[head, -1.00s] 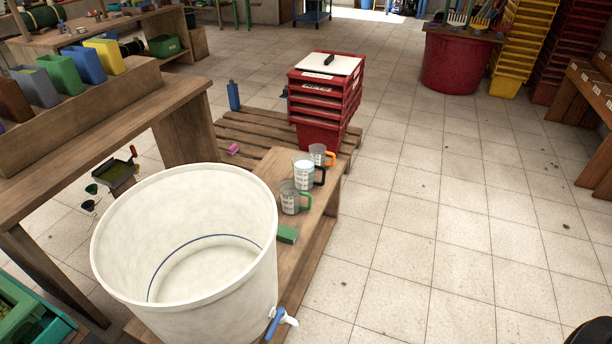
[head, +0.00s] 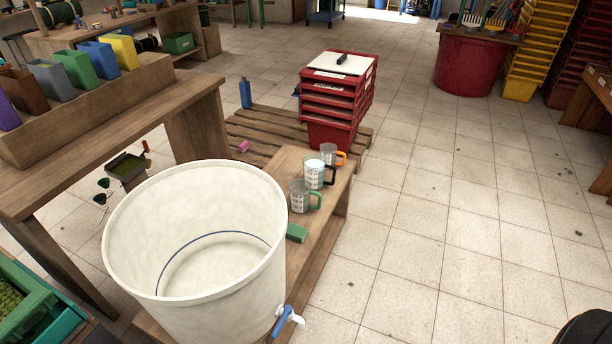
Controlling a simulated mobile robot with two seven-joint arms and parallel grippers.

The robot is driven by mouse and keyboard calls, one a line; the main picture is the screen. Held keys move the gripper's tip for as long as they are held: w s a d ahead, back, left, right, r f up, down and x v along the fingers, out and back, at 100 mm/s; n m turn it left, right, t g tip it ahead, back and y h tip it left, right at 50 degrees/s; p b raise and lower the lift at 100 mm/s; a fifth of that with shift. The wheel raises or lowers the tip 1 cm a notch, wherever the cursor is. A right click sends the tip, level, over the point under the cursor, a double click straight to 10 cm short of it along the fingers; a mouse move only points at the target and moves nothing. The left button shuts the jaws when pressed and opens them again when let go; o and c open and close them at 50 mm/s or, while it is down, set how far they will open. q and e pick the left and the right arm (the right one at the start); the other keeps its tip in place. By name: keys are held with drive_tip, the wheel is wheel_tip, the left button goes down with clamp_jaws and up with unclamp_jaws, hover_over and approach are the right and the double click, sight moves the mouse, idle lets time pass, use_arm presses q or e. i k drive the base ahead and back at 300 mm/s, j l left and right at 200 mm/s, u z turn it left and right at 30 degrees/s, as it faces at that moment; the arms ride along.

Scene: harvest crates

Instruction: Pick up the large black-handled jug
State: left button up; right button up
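The black-handled jug (head: 314,174) stands upright on a low wooden bench, in the middle of a row of three clear measuring jugs. Its handle points right, and it looks filled with something pale. A green-handled jug (head: 299,197) stands nearer, just in front of it. An orange-handled jug (head: 328,154) stands behind it. The jugs overlap partly in the head view.
A large white tub (head: 120,232) with a blue tap (head: 284,318) stands nearer than the jugs. A green block (head: 297,233) lies on the bench (head: 322,222). Stacked red crates (head: 333,108) stand behind on a pallet (head: 262,124).

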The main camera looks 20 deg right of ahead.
sight(315, 164)
drive_tip(key=i+l+u, duration=0.1)
drive_tip(key=l+u, duration=0.5)
drive_tip(key=u, duration=0.15)
drive_tip(key=l+u, duration=0.35)
drive_tip(key=l, duration=1.55)
drive_tip(key=l+u, duration=0.15)
drive_tip(key=l, duration=0.75)
drive_tip(key=k+l, duration=0.1)
drive_tip(key=l, duration=0.85)
drive_tip(key=u, duration=0.05)
